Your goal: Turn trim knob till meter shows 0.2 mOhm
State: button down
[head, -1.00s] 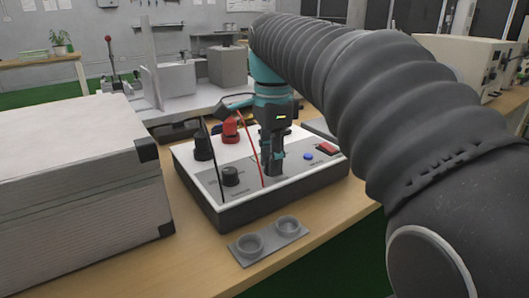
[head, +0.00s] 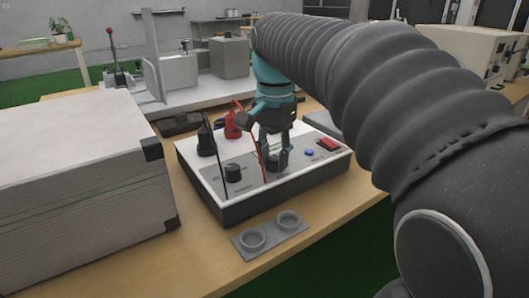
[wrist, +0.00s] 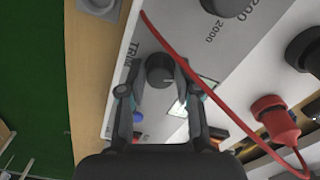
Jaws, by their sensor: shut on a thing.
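The meter is a white-topped box (head: 205,178) with a dark base on the bench. Its trim knob (wrist: 160,70) is dark and round, beside the printed word TRIM in the wrist view. My gripper (head: 273,158) points down over the panel, with its fingers on either side of the knob and shut on it. The knob is partly hidden by the fingers in the head view. The pale display (wrist: 201,95) is partly covered by a finger and the red lead, and its reading cannot be made out.
A black plug (head: 206,140) and a red plug (head: 233,124) stand on the box with leads. Another black knob (head: 233,173), a blue button (head: 309,153) and a red switch (head: 328,144) are nearby. A grey two-cup holder (head: 270,236) lies in front; a large case (head: 75,190) is left.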

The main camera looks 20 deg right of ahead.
aim_at(274, 158)
jog(key=shift+s+d+f, duration=0.1)
jog(key=shift+d+f, duration=0.05)
jog(key=shift+f, duration=0.05)
dwell(0.3)
jog(key=c, duration=0.8)
grip_release()
jog(key=shift+d, duration=0.1)
jog(key=shift+r, duration=0.1)
jog(key=shift+r, duration=0.55)
notch_tip(274, 158, up, 11)
jog(key=shift+a, duration=0.2)
